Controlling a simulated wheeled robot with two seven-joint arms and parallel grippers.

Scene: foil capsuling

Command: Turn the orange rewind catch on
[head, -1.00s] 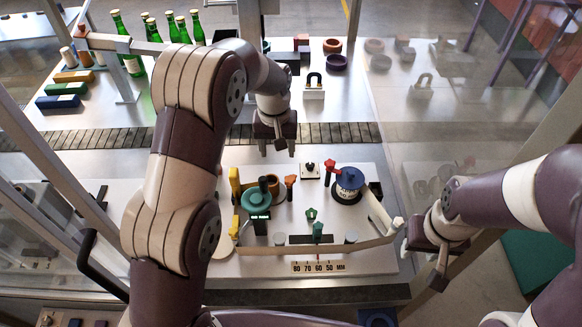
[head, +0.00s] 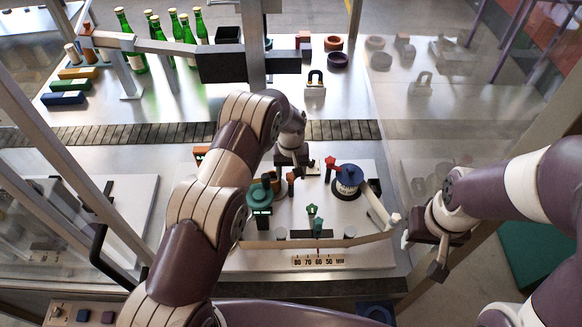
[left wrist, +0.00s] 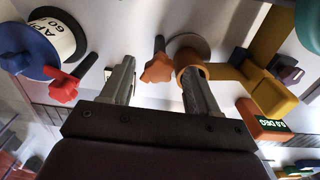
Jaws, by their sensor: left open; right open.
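The orange rewind catch, which I take to be the orange lobed knob on a dark stem, shows in the left wrist view (left wrist: 158,70) and small in the head view (head: 291,178). My left gripper (head: 293,165) is over the panel just behind it. In the left wrist view the left gripper's (left wrist: 156,80) two fingers are apart, with the knob showing between their tips; I cannot tell whether they touch it. An orange-brown cylinder (left wrist: 188,64) is close by the right finger. My right gripper (head: 423,257) is open and empty, off the panel's right edge.
A teal reel (head: 259,198) stands left of the knob. A blue reel (head: 348,178) and a red knob (head: 330,164) stand to the right. A yellow arm (left wrist: 268,90) and an orange display box (left wrist: 262,120) are near the right finger. Green bottles (head: 187,40) stand far back.

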